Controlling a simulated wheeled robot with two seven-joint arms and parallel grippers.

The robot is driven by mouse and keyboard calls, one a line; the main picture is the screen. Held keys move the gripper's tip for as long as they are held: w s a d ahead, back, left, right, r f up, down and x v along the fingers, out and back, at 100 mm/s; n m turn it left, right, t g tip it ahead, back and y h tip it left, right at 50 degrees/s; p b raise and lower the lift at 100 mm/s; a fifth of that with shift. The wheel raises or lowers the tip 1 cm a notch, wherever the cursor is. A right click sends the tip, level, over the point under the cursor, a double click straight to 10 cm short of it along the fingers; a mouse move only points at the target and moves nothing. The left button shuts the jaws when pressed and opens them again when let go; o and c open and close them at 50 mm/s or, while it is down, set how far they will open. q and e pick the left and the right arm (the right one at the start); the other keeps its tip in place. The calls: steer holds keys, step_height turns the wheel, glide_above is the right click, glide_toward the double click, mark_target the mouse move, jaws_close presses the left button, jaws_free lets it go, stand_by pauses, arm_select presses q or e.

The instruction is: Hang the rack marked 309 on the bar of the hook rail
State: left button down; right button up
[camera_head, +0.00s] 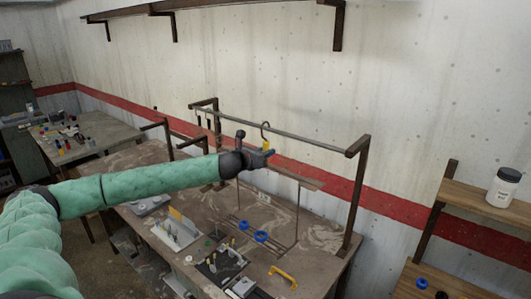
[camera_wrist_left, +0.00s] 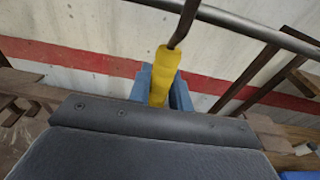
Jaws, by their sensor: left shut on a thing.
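My left gripper (camera_head: 266,157) is shut on the yellow grip of a hook (camera_head: 265,131). The yellow grip shows between the blue-grey fingers in the wrist view (camera_wrist_left: 163,76). A rack hangs below the hand, with a brown crossbeam (camera_head: 299,179), thin side rods and blue rings (camera_head: 261,236) low down. A small pale tag (camera_head: 263,197) shows there, but I cannot read its number. The hook rail's bar (camera_head: 310,142) runs behind the hook at about its height. The hook overlaps the bar in the picture; I cannot tell whether they touch. My right gripper is out of view.
The rail's brown posts (camera_head: 355,195) stand on the workbench (camera_head: 180,265). The bench holds trays with tools and a yellow handle (camera_head: 284,276). Dark hooks hang at the rail's left end. Shelves at right hold a white jar (camera_head: 503,187). The bar's right half is clear.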

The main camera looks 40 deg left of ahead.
arm_select(q)
steer(key=shift+r, duration=0.1)
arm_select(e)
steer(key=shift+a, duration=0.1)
arm_select(q)
steer(key=shift+w, duration=0.5)
steer(key=shift+w+d+p, duration=0.1)
steer(key=shift+w+p, duration=0.3)
steer(key=shift+w, duration=0.35)
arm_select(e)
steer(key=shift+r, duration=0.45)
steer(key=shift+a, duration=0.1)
arm_select(q)
steer(key=shift+w, duration=1.05)
